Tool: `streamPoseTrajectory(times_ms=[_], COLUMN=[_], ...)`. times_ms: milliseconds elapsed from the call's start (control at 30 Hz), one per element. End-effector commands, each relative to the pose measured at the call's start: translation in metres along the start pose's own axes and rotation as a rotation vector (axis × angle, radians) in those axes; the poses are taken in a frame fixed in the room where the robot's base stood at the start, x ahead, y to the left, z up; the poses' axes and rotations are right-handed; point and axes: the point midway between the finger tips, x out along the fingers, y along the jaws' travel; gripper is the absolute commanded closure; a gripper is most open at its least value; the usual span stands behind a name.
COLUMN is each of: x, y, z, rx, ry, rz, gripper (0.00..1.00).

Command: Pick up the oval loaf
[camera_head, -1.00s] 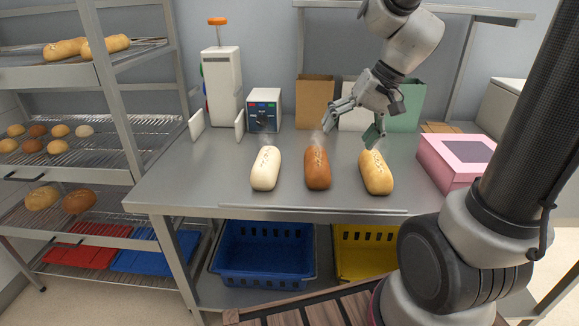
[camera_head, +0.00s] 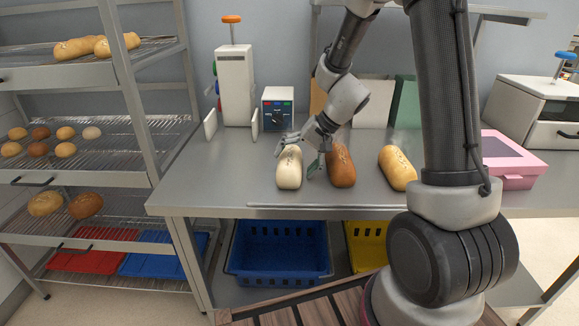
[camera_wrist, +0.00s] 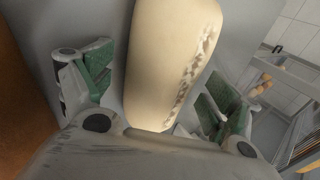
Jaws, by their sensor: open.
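Three elongated loaves lie in a row on the steel table (camera_head: 225,178). The left one is a pale cream loaf (camera_head: 289,172), the middle one a brown loaf (camera_head: 341,168), the right one a golden loaf (camera_head: 397,169). My gripper (camera_head: 300,163) is open over the pale loaf, with one finger in the gap beside the brown loaf. In the wrist view the pale loaf (camera_wrist: 170,65) lies between the spread green finger pads of my gripper (camera_wrist: 155,95), apart from both. The brown loaf shows at the left edge (camera_wrist: 22,95). Which loaf counts as oval I cannot tell.
A white slicer-like device (camera_head: 234,85) and a control box (camera_head: 277,108) stand behind the loaves. A pink box (camera_head: 511,160) is on the right. Racks with bread (camera_head: 90,180) stand on the left. Blue (camera_head: 278,250) and yellow (camera_head: 366,246) crates sit below.

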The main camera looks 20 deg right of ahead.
Motion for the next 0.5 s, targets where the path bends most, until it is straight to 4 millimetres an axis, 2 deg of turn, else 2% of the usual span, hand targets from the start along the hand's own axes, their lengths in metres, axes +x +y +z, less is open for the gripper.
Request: streamPoseTrajectory(times_ms=[233,267,500], x=[0.0027,0.0026,0.0024], y=[0.0,0.0,0.0], z=[-0.0002,-0.0001,0.0], rx=[0.001,0.001,0.0], ry=[0.001,0.001,0.0], rz=[0.0,0.0,0.0], gripper=[0.1,0.14,0.58])
